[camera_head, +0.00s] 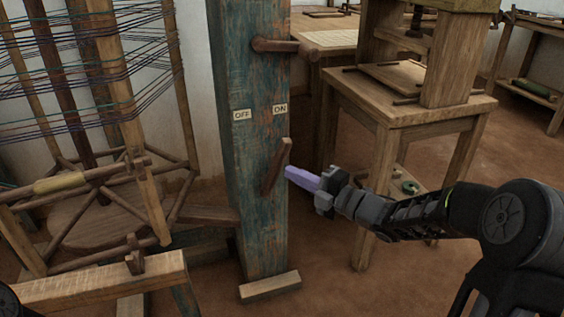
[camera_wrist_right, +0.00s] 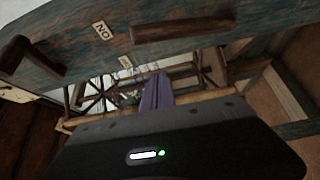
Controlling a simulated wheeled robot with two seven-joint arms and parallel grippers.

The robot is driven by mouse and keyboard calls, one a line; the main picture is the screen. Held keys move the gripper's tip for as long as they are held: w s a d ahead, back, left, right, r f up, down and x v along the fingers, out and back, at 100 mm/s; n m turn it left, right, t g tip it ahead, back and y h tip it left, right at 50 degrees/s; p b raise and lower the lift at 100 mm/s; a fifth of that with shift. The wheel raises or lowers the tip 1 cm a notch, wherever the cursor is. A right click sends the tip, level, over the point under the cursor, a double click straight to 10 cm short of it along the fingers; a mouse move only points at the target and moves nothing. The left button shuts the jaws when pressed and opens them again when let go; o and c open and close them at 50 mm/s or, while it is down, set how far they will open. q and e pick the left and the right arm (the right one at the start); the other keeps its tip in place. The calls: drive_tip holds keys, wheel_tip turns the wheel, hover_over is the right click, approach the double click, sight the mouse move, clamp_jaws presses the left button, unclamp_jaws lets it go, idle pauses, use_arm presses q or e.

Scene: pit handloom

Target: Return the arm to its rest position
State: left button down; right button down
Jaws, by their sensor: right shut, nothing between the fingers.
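My right gripper (camera_head: 300,178) has purple fingers, shut and empty, just right of the blue-green wooden post (camera_head: 251,215). The fingers (camera_wrist_right: 156,92) also show in the right wrist view. A wooden lever (camera_head: 277,167) on the post leans with its top to the right, below the ON label (camera_head: 280,109); the OFF label (camera_head: 242,115) is to its left. In the wrist view the lever (camera_wrist_right: 183,32) appears apart from the fingers. My right arm (camera_head: 400,212) reaches in from the right. My left gripper is not in view.
A wooden peg (camera_head: 275,46) sticks out higher on the post. A wooden stand (camera_head: 405,110) is behind my right arm. A threaded wooden frame (camera_head: 130,100) is at left, with a wooden beam (camera_head: 100,282) in front. Bare floor (camera_head: 345,290) shows at lower right of the post.

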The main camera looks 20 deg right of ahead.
drive_tip(key=shift+s+d+f, duration=0.1)
drive_tip(key=shift+s+d, duration=0.15)
drive_tip(key=shift+s, duration=0.35)
